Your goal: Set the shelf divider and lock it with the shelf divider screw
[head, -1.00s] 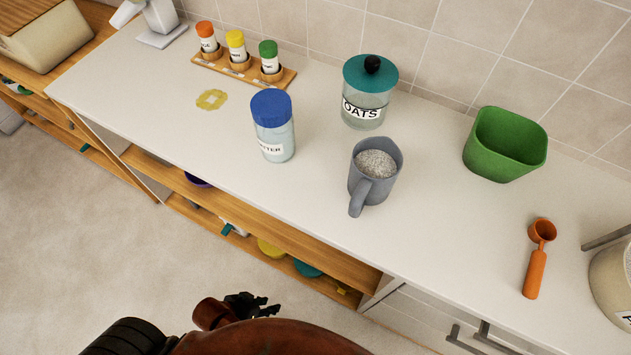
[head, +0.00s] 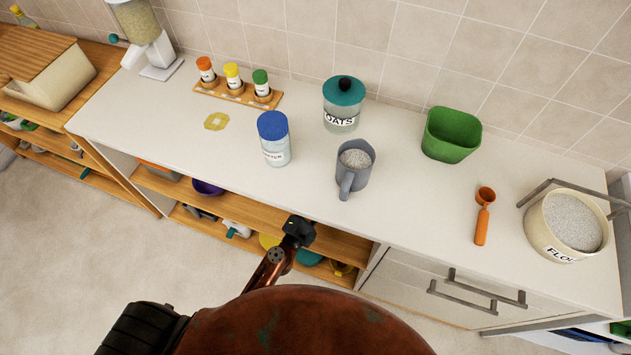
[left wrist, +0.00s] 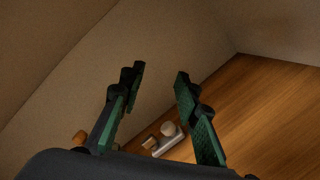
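My left gripper (head: 298,232) is at the front of the open shelves under the counter, its fingers hidden in the head view. In the left wrist view my left gripper (left wrist: 160,78) is open and empty, its two green-padded fingers apart. Past them are a wooden shelf board (left wrist: 265,110) and plain beige walls. A small pale grey-white object (left wrist: 166,139) lies on the board, seen low between the fingers. I cannot tell whether it is the divider or its screw. Neither is clearly recognisable in the head view. My right gripper is not in view.
The white counter (head: 400,215) above holds a blue-lidded jar (head: 274,140), a grey jug (head: 353,170), an oats jar (head: 343,105), a green tub (head: 451,135) and an orange scoop (head: 483,215). Several items sit on the lower shelf. Handled drawers (head: 440,280) are to the right.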

